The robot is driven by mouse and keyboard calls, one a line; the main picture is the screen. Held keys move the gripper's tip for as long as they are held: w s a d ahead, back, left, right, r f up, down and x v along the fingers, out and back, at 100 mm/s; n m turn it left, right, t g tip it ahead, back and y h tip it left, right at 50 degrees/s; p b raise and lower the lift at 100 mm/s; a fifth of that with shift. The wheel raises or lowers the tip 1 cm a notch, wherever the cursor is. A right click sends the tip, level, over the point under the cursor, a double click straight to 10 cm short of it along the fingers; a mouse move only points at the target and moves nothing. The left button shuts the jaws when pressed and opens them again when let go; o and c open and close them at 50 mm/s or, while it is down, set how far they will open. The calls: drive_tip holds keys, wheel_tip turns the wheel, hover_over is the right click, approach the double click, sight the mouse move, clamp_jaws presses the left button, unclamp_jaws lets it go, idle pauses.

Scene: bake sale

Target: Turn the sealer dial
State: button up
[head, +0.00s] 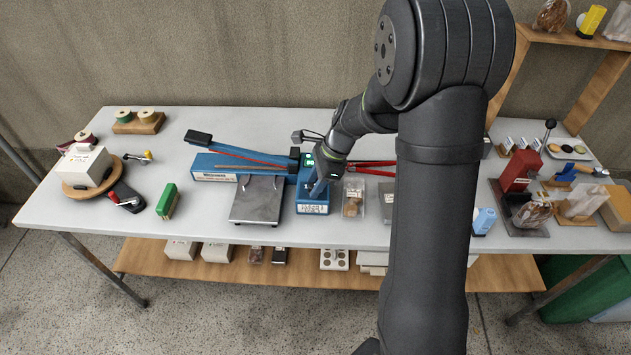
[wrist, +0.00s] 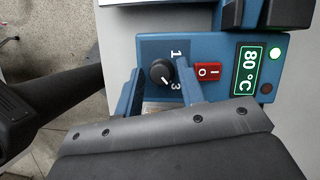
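The blue sealer (head: 212,168) stands mid-table, with its long arm raised toward the left and its control box (head: 312,208) at its right end. In the wrist view, the black round dial (wrist: 160,71) sits on the blue panel, its white pointer slanting down-right toward the printed 3. A 1 is printed above the 3. My gripper (wrist: 159,80) is open, with one blue finger on each side of the dial and a visible gap to both. In the head view, my gripper (head: 319,187) is over the control box and hides the dial.
Next to the dial are a red switch (wrist: 207,72) and a green display (wrist: 248,72) reading 80 °C, with a lit green light. A grey plate (head: 257,200) lies left of the control box. A clear bag (head: 353,199) lies close on the right.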

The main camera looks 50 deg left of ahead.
drive_tip(key=c, duration=0.7)
drive_tip(key=shift+n, duration=0.3)
drive_tip(key=n+h, duration=0.1)
drive_tip(key=n, duration=0.2)
drive_tip(key=shift+a+n+g, duration=0.15)
drive_tip(key=shift+n+g, duration=0.15)
drive_tip(key=n+h, duration=0.2)
drive_tip(key=n, duration=0.2)
drive_tip(key=shift+a+n, duration=0.1)
drive_tip(key=shift+n, duration=0.2)
drive_tip(key=n+h, duration=0.1)
drive_tip(key=n, duration=0.1)
drive_tip(key=n+t+h, duration=0.1)
drive_tip(key=n, duration=0.2)
drive_tip(key=shift+a+n, duration=0.15)
drive_tip(key=shift+n, duration=0.15)
drive_tip(key=n, duration=0.2)
drive_tip(key=n+t+h, duration=0.1)
drive_tip(key=n, duration=0.2)
drive_tip(key=shift+s+n+t, duration=0.1)
drive_tip(key=shift+n+t, duration=0.2)
